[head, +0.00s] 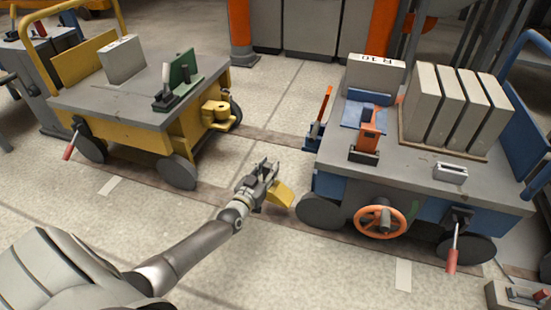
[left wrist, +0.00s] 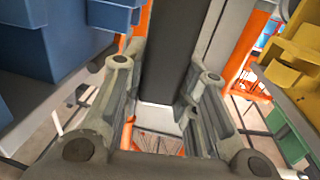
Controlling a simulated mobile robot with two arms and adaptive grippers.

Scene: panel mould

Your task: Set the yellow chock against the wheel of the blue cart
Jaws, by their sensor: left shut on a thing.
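The yellow chock (head: 281,195) is held in my left gripper (head: 264,178), which is shut on it. The chock is in the aisle, just left of the blue cart's near left wheel (head: 322,211); a small gap shows between them, and its height above the floor is hard to tell. The blue cart (head: 408,172) stands at the right with a grey deck. Its other near wheel (head: 467,249) is further right. In the left wrist view the gripper fingers (left wrist: 160,105) show, but I cannot make out the chock there. My right gripper is not in view.
A yellow cart (head: 130,88) stands left of the aisle. The blue cart carries grey panels (head: 458,108) and has an orange handwheel (head: 380,220) and a red-handled lever (head: 453,248) on its near side. Bare floor (head: 300,270) lies in front.

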